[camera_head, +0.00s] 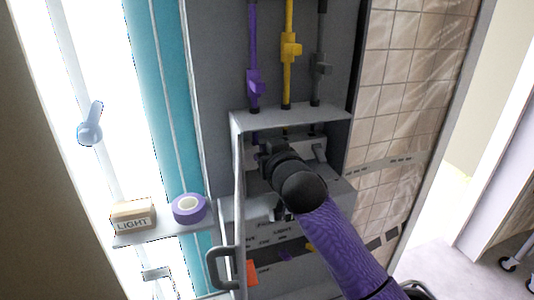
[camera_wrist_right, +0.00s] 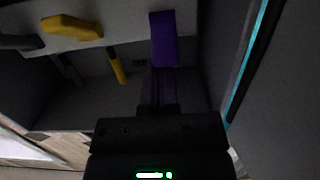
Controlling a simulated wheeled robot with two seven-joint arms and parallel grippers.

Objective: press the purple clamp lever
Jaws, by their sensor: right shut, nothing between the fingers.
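In the right wrist view a purple lever (camera_wrist_right: 163,40) stands out from a pale plate, just beyond my right gripper (camera_wrist_right: 158,108). A dim purple strip runs below it towards the gripper. I cannot tell whether gripper and lever touch. In the head view my right gripper (camera_head: 267,156), shut and empty, reaches into the grey cabinet under its shelf. It and my wrist hide the purple lever there. A yellow lever (camera_wrist_right: 72,27) and a grey lever (camera_wrist_right: 20,42) sit to the left in the wrist view. My left gripper is not in view.
Purple (camera_head: 254,82), yellow (camera_head: 290,48) and grey (camera_head: 320,65) line fittings hang above the cabinet shelf (camera_head: 290,118). An open door with a dark handle (camera_head: 222,267) stands at the left. A side shelf holds a light box (camera_head: 133,214) and purple tape (camera_head: 189,208).

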